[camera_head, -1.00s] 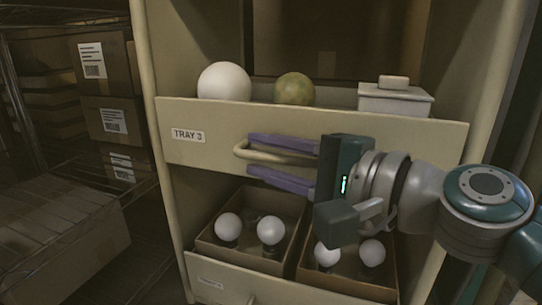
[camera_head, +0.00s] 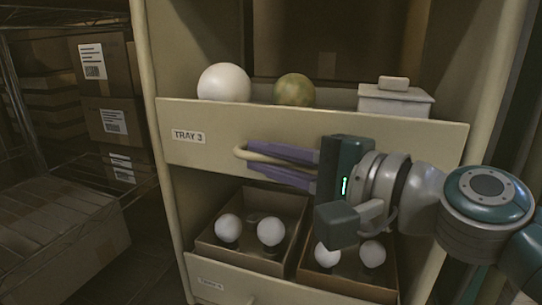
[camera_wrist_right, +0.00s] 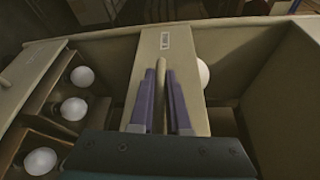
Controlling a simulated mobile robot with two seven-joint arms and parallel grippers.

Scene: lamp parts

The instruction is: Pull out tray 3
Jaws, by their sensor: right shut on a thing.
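Tray 3 (camera_head: 330,134) is a cream drawer with a "TRAY 3" label at the left of its front. Its front panel also shows in the right wrist view (camera_wrist_right: 188,48). A bar handle (camera_head: 245,154) stands out from the front. My right gripper (camera_head: 262,160) comes in from the right, with its purple fingers shut on the handle, one above and one below. In the right wrist view the fingers (camera_wrist_right: 162,95) lie on both sides of the handle bar (camera_wrist_right: 163,75). My left gripper is not in view.
A white ball (camera_head: 224,82), a greenish ball (camera_head: 294,89) and a white lidded box (camera_head: 396,100) show behind the tray front. Below, a lower tray (camera_head: 225,279) holds cardboard boxes (camera_head: 245,259) with white bulbs. Shelving with cartons (camera_head: 105,62) stands at the left.

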